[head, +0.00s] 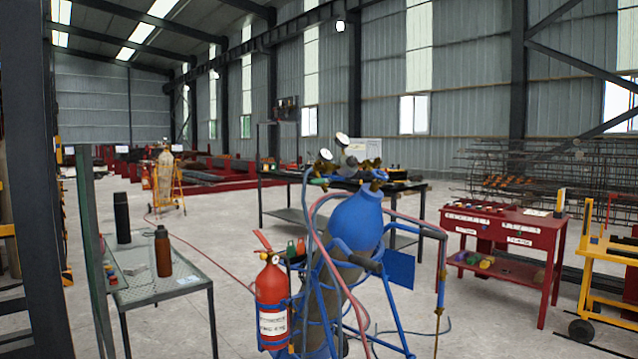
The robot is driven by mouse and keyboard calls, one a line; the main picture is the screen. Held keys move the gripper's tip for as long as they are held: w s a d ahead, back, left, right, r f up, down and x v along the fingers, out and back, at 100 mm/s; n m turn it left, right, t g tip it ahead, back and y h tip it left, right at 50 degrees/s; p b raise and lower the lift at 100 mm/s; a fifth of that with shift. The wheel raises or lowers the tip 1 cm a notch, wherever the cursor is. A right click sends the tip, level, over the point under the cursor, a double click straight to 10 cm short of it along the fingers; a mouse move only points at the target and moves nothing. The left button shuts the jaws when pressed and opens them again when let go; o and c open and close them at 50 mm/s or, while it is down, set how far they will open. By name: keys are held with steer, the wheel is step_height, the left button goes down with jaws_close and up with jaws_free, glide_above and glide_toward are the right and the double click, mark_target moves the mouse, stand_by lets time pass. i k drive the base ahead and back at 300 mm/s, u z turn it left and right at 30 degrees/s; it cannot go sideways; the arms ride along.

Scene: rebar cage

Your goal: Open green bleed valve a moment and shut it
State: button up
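A blue-topped gas cylinder (357,222) leans in a blue wheeled frame in the middle foreground. Brass regulators with round gauges (343,139) sit at its top. A small green part (318,182) shows at the left of the regulators; it may be the green bleed valve, but it is too small to tell whether it is open or shut. Another small green piece (290,248) shows lower, beside a red one, above the frame's left side. My gripper is not in view.
A red fire extinguisher (272,304) hangs at the frame's left, and red and blue hoses loop around the cylinder. A mesh table (190,279) with two bottles stands left. A red workbench (505,227) and yellow cart (606,250) stand right. Concrete floor is open between them.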

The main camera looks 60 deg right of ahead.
mark_target(321, 181)
steer(key=z, duration=0.1)
steer(key=i, duration=0.9)
steer(key=u, duration=0.05)
